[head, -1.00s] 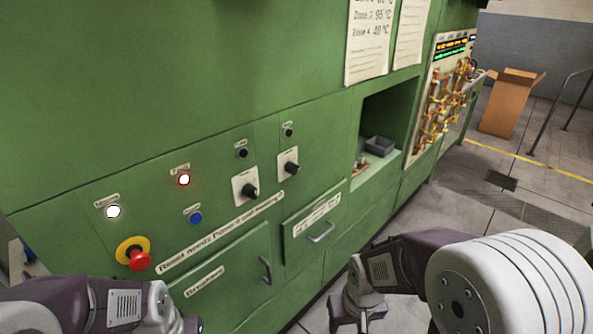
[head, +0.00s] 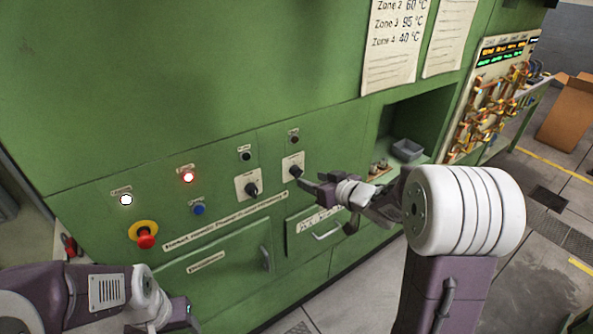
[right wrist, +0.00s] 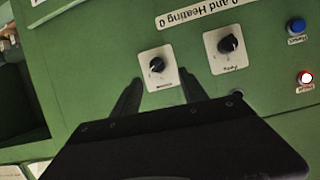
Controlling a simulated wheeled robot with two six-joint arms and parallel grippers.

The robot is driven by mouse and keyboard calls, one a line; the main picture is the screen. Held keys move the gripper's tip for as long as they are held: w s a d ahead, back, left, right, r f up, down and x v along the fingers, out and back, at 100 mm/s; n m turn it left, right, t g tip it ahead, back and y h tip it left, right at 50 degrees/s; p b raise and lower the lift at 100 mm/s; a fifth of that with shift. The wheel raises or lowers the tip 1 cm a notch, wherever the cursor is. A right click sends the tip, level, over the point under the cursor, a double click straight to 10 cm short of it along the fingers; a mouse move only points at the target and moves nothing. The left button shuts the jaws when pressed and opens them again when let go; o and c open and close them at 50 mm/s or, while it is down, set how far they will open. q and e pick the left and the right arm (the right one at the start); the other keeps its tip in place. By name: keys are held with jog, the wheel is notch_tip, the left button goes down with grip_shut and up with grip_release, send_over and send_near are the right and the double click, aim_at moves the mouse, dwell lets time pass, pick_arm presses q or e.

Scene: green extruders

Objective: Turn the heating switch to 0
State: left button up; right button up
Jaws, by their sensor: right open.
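Two black rotary switches on white plates sit on the green panel: a left one (head: 251,188) and a right one (head: 295,171). Their small labels are too blurred to read, so I cannot tell by label which is heating. My right gripper (head: 318,190) is open and empty just right of the right switch in the head view. In the right wrist view its two fingers (right wrist: 160,80) point at the panel, one to each side of the right switch (right wrist: 157,65); contact cannot be told. The left switch (right wrist: 228,44) also shows there.
A red emergency button (head: 146,239), a lit white lamp (head: 126,200), a lit red lamp (head: 188,177) and a blue button (head: 198,209) share the panel. A drawer handle (head: 327,235) sticks out below my right gripper. An alcove (head: 420,125) holds a grey tray (head: 406,150).

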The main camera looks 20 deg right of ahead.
aim_at(300, 174)
jog(key=x, duration=0.8)
jog(key=shift+w+d+f, duration=0.15)
jog(key=shift+w, duration=0.15)
jog(key=shift+s+d, duration=0.1)
jog(key=shift+d, duration=0.05)
grip_shut()
